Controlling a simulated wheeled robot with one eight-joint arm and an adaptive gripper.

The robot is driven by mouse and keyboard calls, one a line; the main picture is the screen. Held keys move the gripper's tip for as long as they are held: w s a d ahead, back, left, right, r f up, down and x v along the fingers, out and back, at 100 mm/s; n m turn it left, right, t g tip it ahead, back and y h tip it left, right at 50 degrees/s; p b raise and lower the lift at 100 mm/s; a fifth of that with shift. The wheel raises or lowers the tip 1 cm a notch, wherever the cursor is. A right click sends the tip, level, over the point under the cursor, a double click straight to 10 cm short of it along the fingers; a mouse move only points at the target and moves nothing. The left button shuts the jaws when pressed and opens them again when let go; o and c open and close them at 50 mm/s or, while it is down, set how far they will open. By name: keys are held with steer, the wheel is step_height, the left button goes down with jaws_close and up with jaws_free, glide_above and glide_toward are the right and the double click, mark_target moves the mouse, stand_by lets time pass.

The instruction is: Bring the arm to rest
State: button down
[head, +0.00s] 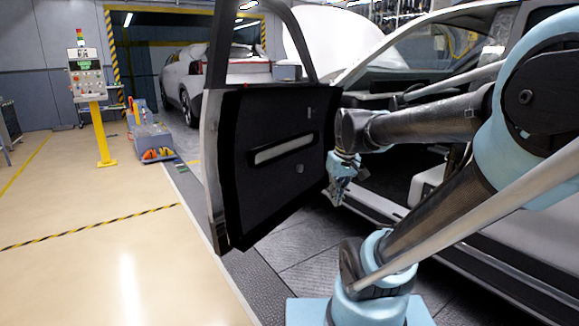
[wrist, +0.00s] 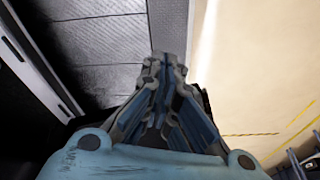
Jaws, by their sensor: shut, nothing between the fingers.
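My arm reaches in from the right of the head view, folded in front of the white car. My gripper (head: 338,192) hangs low beside the inner edge of the open car door (head: 270,155). In the head view it overlaps that edge, and I cannot tell whether they touch. In the wrist view my gripper (wrist: 165,65) has its fingers together with nothing between them. It points down toward the dark floor plates and the pale floor.
The white car body (head: 410,205) stands close behind my arm at the right. A yellow control post (head: 100,130), a cart with tools (head: 150,135) and another car (head: 215,70) stand farther back. The beige floor (head: 100,220) at the left is clear.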

steer(key=s+d+f+m+h, duration=0.1)
steer(key=s+d+f+m, duration=0.2)
steer(key=s+f, duration=0.5)
steer(key=shift+s+d+f, duration=0.35)
steer(key=shift+s+d, duration=0.45)
steer(key=shift+s, duration=0.35)
steer(key=shift+w+f, duration=0.2)
steer(key=shift+w, duration=0.3)
stand_by(0.6)
